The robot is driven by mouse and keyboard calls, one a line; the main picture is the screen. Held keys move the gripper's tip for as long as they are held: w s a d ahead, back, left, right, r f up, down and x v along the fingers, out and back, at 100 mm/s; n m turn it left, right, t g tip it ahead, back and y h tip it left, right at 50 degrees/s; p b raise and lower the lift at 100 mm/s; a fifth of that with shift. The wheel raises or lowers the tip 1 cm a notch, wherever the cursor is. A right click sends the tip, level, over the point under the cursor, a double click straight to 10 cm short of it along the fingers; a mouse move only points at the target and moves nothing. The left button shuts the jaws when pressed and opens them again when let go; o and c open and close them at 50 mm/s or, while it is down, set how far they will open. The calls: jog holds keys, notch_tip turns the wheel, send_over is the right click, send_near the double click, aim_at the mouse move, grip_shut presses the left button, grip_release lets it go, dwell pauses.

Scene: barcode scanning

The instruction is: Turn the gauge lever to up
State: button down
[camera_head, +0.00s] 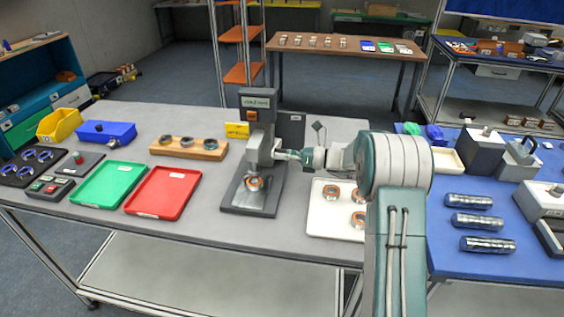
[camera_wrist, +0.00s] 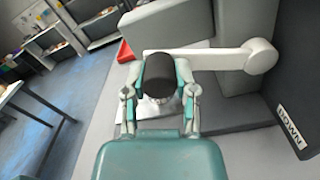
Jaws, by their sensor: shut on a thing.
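The gauge (camera_head: 256,113) is a grey stand on the grey table, with a dark display on top and a flat dark base. A copper-coloured ring (camera_head: 254,183) sits on its base under the spindle. The gauge lever (camera_wrist: 215,58) is a pale arm on a round pivot, with a black knob (camera_wrist: 158,76) at its end. My gripper (camera_wrist: 160,95) is shut on the knob, one finger at each side. In the head view my gripper (camera_head: 284,155) is at the gauge's right side, and the lever is mostly hidden there.
A dark plate marked DOWN (camera_wrist: 291,126) is beside the lever. A white tray (camera_head: 325,222) with several rings is right of the gauge. Red (camera_head: 163,194) and green (camera_head: 108,184) trays and a wooden ring holder (camera_head: 189,148) are left.

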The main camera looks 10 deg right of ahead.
jog(key=shift+w+d+r+m, duration=0.15)
jog(key=shift+w+r+m, duration=0.2)
jog(key=shift+r+m, duration=0.45)
jog(key=shift+w+d+r+m, duration=0.1)
jog(key=shift+w+r+m, duration=0.3)
jog(key=shift+m, duration=0.6)
jog(key=shift+r, duration=0.2)
jog(key=shift+c, duration=2)
grip_release()
jog(key=shift+f, duration=0.1)
jog(key=v, duration=1.2)
jog(key=shift+f, duration=0.15)
